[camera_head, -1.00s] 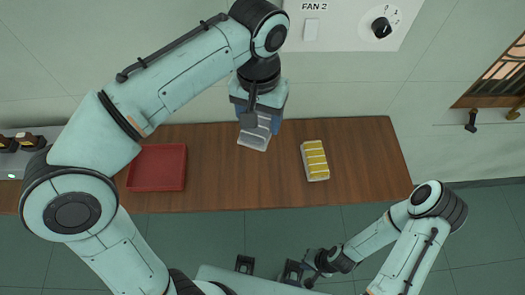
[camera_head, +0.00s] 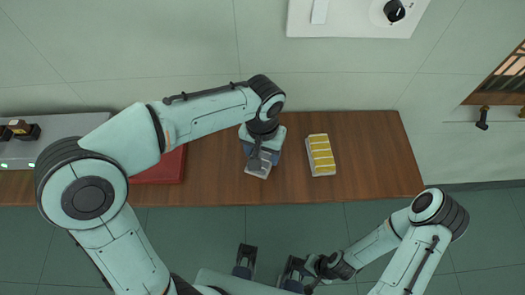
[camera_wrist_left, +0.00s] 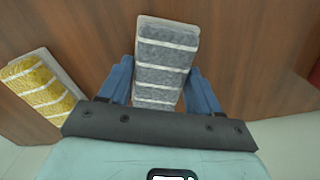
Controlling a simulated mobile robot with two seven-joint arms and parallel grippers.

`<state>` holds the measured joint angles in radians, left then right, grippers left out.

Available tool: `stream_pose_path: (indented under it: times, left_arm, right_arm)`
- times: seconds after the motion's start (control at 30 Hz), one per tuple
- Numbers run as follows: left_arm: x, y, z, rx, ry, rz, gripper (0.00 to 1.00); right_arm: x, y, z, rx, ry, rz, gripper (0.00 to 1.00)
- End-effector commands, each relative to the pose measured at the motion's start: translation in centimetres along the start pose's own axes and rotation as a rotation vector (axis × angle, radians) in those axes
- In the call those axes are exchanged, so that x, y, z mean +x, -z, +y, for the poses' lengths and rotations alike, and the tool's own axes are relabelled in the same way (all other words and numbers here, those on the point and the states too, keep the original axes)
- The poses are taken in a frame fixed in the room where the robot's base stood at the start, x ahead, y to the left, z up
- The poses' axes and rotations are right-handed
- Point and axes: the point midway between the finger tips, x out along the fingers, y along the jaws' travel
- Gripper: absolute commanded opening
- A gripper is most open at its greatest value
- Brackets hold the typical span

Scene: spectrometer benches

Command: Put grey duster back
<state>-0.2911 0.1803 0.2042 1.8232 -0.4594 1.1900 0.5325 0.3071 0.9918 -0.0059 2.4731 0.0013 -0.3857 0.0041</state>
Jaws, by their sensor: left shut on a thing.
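The grey duster (camera_wrist_left: 164,68), a block with grey fluffy bands and white stripes, is between the blue fingers of my left gripper (camera_wrist_left: 162,88). In the head view, my left gripper (camera_head: 262,158) is over the wooden bench, shut on the duster (camera_head: 258,170), which is partly hidden below it. The duster is at or just above the bench top (camera_head: 220,185); I cannot tell if it touches. My right gripper (camera_head: 269,266) is low in the head view, off the front of the bench, with its fingers apart and empty.
A yellow-striped duster (camera_head: 321,155) lies on the bench just right of my left gripper; the left wrist view also shows it (camera_wrist_left: 40,88). A red tray (camera_head: 165,168) is to the left, partly behind my left arm. Bare bench is at the right end.

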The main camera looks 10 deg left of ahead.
Motion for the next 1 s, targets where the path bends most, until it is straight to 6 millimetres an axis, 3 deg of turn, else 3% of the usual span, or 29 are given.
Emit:
stream_pose_path:
  times: [0.3, 0.33, 0.4, 0.77, 1.0]
  left_arm:
    - [0.2, 0.0, 0.0, 0.0, 0.0, 0.001, 0.35]
    - [0.2, 0.0, 0.0, 0.0, 0.0, 0.0, 0.73]
    - [0.2, 0.0, 0.0, 0.0, 0.0, 0.0, 0.89]
    - [-0.4, 0.1, 0.0, 0.0, 0.0, 0.002, 0.89]
    - [-4.7, 0.1, 0.1, 0.0, -0.001, 0.006, 0.89]
  right_arm:
    - [0.1, 0.0, 0.0, 0.0, 0.0, 0.0, 0.0]
    - [0.1, 0.0, 0.0, 0.0, 0.0, 0.0, 0.0]
    - [0.0, 0.0, 0.0, 0.0, 0.0, 0.0, 0.0]
    - [-0.1, 0.0, 0.0, 0.0, 0.0, 0.0, 0.0]
    - [-0.9, 0.1, -0.3, -0.001, 0.001, 0.003, 0.0]
